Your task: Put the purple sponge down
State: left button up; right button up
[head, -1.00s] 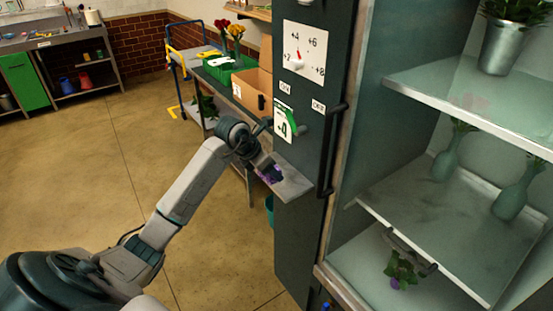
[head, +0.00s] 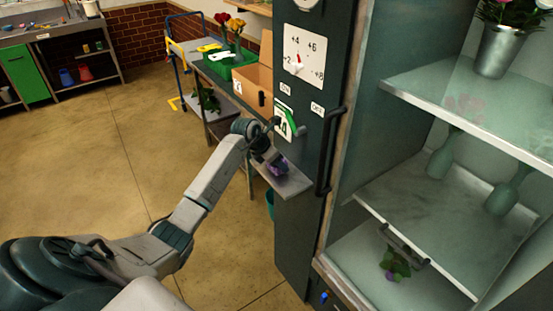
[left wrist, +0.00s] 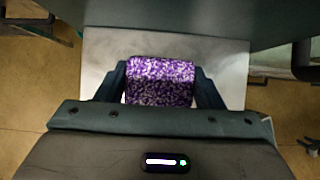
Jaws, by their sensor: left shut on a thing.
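The purple sponge (left wrist: 160,82) is a speckled purple and white block. In the left wrist view it sits between both fingers of my left gripper (left wrist: 161,92), which is shut on it. It is over a small grey shelf (left wrist: 222,75) fixed to the dark cabinet panel. In the head view the sponge (head: 281,166) shows as a small purple patch at my left gripper (head: 273,164), just above or on the shelf (head: 290,183). I cannot tell whether the sponge touches the shelf. My right gripper is not in view.
The dark panel (head: 300,220) with a dial plate (head: 304,55) and long handle (head: 328,150) rises beside the shelf. At right is a glass-shelved cabinet with green vases (head: 443,155). Bare shelf shows around the sponge.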

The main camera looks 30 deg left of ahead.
pick_arm(q)
jog(key=shift+f, duration=0.25)
jog(key=o, duration=0.9)
